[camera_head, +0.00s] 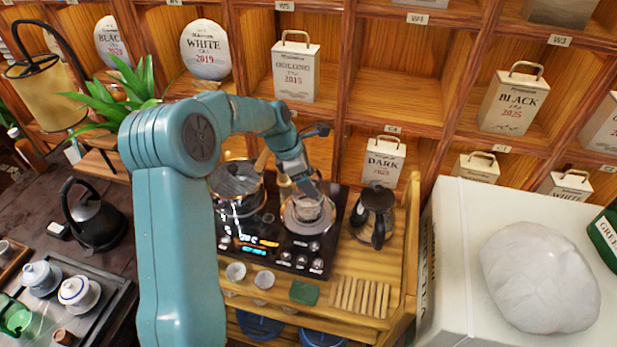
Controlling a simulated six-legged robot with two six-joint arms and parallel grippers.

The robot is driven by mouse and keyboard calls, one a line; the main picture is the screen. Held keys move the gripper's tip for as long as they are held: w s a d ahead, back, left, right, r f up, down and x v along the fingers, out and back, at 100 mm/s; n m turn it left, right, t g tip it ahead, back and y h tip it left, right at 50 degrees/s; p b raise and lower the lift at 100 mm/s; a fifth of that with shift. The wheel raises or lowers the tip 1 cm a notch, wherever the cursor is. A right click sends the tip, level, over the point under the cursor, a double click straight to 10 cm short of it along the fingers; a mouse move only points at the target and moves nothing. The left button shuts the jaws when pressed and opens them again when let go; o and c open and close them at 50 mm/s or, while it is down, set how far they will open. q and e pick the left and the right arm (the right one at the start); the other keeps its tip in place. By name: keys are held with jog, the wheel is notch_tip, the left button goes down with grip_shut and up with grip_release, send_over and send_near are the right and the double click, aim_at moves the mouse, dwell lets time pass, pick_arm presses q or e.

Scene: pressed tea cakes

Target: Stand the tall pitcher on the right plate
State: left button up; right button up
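A dark pitcher (380,199) with a black handle stands upright on the wooden stand, just right of the black two-plate cooker. The right plate (289,221) is round and silvery. A small pale, glassy thing (308,209) shows over this plate, right below my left gripper (305,192). I cannot tell whether it rests on the plate or is held. My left arm comes in from the lower left and reaches down over the right plate. Its fingers are small and partly hidden, so their opening is unclear. My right gripper is not in view.
A lidded glass pot (237,187) occupies the left plate. Small cups (264,279), a green block (304,292) and a slatted wooden rack (360,297) lie in front. A white box (455,260) bearing a wrapped white lump (540,278) stands at right. Shelves rise behind.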

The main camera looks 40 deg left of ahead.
pick_arm(q)
jog(key=shift+r, duration=0.1)
jog(key=o, duration=1.8)
jog(key=shift+f, duration=0.2)
jog(key=v, duration=1.2)
jog(key=shift+s+r+b, duration=0.15)
jog(key=shift+r+b, duration=0.05)
jog(key=shift+b, duration=0.1)
jog(key=shift+d+f, duration=0.1)
